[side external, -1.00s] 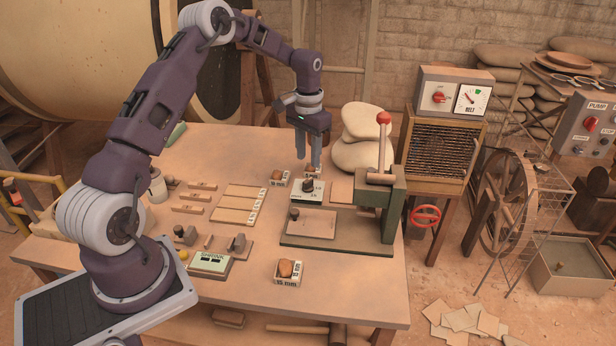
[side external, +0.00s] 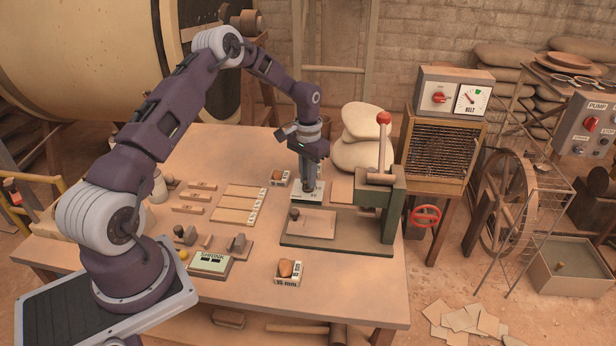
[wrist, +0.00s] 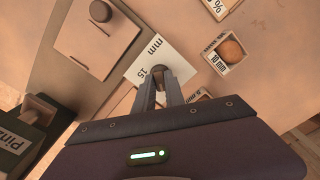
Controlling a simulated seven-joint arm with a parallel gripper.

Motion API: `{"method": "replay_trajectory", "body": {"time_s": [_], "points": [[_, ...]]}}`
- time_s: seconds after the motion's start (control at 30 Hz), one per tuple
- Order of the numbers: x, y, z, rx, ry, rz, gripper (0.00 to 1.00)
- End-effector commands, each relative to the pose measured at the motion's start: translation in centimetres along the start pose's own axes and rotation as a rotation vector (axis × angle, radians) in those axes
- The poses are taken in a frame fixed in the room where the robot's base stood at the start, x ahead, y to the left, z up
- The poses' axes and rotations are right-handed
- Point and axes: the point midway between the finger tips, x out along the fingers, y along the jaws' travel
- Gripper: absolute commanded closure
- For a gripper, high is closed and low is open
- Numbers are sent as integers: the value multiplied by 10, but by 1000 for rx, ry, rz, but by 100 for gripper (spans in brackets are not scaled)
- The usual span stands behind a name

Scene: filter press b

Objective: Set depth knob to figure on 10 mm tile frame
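The depth knob (wrist: 160,71) is dark and sits on a white plate (wrist: 138,68) marked "15 mm" in the wrist view. My gripper (wrist: 160,78) is down at it, one fingertip on each side. I cannot tell whether they press on it. In the side external view my gripper (side external: 309,190) hides most of the knob.
The green press (side external: 393,210) with its red-topped lever stands close right of my gripper. A 15 mm tile frame (side external: 290,280) sits near the front of the table. Another frame (wrist: 200,95) is partly hidden behind my gripper in the wrist view. A SHRINK box (side external: 211,264) lies front left.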

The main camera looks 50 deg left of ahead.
Motion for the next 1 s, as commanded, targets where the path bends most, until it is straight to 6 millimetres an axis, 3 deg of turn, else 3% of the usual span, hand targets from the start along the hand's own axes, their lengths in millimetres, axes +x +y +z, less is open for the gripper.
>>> {"method": "replay_trajectory", "body": {"time_s": [0.37,1.0], "points": [[0,0,0,59,0,-1,100],[-1,0,0,491,0,0,100]]}}
